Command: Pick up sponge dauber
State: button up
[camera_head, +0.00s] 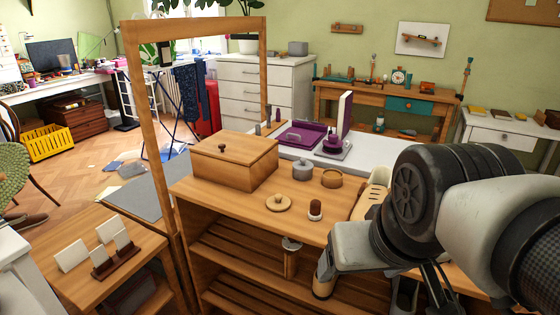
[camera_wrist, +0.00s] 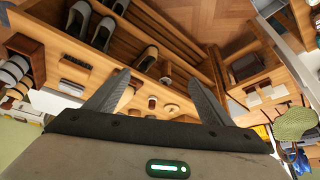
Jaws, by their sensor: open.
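The sponge dauber (camera_head: 315,210), a small upright piece with a dark reddish-brown top and a paler lower part, stands on the wooden bench top in the head view. What looks like the same dauber is small in the wrist view (camera_wrist: 152,103), between the bases of the fingers. My gripper (camera_wrist: 160,78) is open and empty, with its two grey fingers spread wide. It is apart from the dauber. In the head view my arm reaches in from the right, and I cannot make out the fingers there.
A round wooden lid (camera_head: 278,204) lies left of the dauber. A wooden box (camera_head: 235,162), a grey pot (camera_head: 302,170) and a shallow wooden bowl (camera_head: 332,179) stand behind. A tall wooden frame (camera_head: 143,105) rises at the bench's left. Shoes (camera_wrist: 146,58) sit on the shelves below.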

jog(key=shift+w+r, duration=0.1)
jog(key=c, duration=0.3)
jog(key=shift+g, duration=0.7)
jog(key=w+r+p, duration=0.2)
jog(key=w+r, duration=0.2)
jog(key=w+r+p, duration=0.3)
jog(key=w+r, duration=0.1)
jog(key=w, duration=0.1)
jog(key=shift+w+p, duration=0.1)
jog(key=shift+p, duration=0.2)
jog(key=c, duration=0.4)
jog(key=shift+o, duration=0.2)
jog(key=g+p, duration=0.4)
jog(key=p, duration=0.7)
send_over(316, 202)
notch_tip(316, 202, down, 4)
jog(key=shift+m, duration=0.3)
jog(key=f, duration=0.8)
jog(key=f+b, duration=0.1)
jog(key=f, duration=0.2)
jog(key=shift+w+d+f, duration=0.1)
jog(key=shift+d+f, duration=0.15)
jog(key=shift+f, duration=0.15)
jog(key=shift+a+f+b, duration=0.15)
jog(key=shift+f, duration=1.5)
jog(key=shift+a+f+b, duration=0.1)
jog(key=shift+f+b, duration=0.05)
jog(key=shift+f, duration=1.45)
